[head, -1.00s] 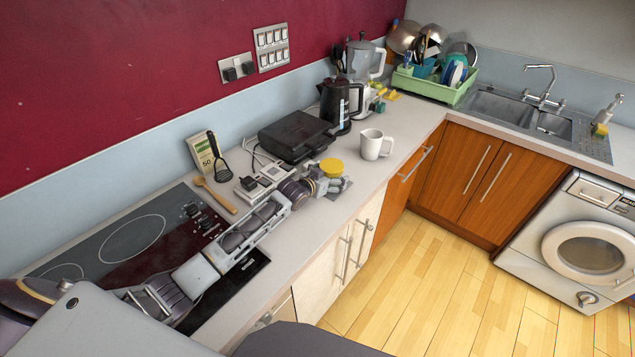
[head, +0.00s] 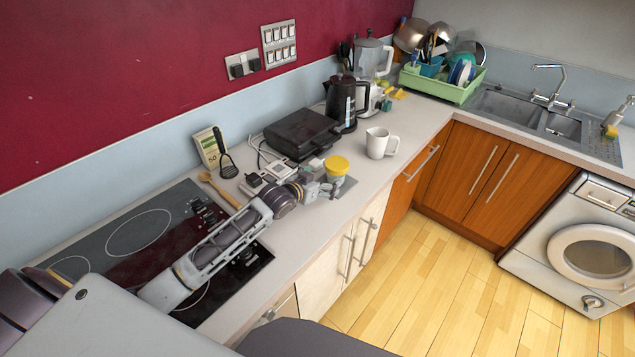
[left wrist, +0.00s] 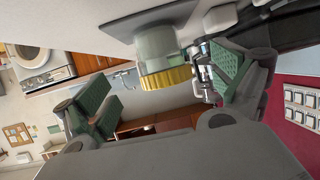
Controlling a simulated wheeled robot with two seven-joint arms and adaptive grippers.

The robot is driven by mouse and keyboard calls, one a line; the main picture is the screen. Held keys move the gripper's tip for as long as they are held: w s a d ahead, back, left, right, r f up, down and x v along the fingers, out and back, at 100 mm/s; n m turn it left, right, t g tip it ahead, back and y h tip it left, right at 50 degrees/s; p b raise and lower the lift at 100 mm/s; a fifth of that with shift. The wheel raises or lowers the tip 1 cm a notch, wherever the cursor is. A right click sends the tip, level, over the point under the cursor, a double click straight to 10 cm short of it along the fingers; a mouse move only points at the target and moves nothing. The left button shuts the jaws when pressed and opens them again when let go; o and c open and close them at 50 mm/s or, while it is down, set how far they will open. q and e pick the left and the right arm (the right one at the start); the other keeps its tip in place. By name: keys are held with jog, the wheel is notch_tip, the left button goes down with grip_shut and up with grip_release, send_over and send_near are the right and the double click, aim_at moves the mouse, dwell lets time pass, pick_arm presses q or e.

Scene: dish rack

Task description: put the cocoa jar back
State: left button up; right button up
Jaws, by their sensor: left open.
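The cocoa jar (head: 337,170), a clear jar with a yellow lid, stands upright on a dark square mat (head: 347,185) near the counter's front edge. My left gripper (head: 324,188) is just left of the jar in the head view, its far parts overlapping the jar's lower side. In the left wrist view the jar (left wrist: 156,45) appears upside down, beyond and between the spread green-padded fingers of the gripper (left wrist: 165,88). The gripper is open, and I see no grip on the jar. My right gripper is not in view.
A white mug (head: 378,144) stands right of the jar. A black grill (head: 302,134) and a kettle (head: 341,103) are behind. A wooden spoon (head: 219,190) and the hob (head: 140,235) lie to the left. The counter between jar and mug is clear.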

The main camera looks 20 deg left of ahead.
pick_arm(q)
jog(key=shift+v, duration=1.3)
grip_shut()
dwell(0.4)
jog(key=shift+s+f, duration=0.1)
dwell(0.9)
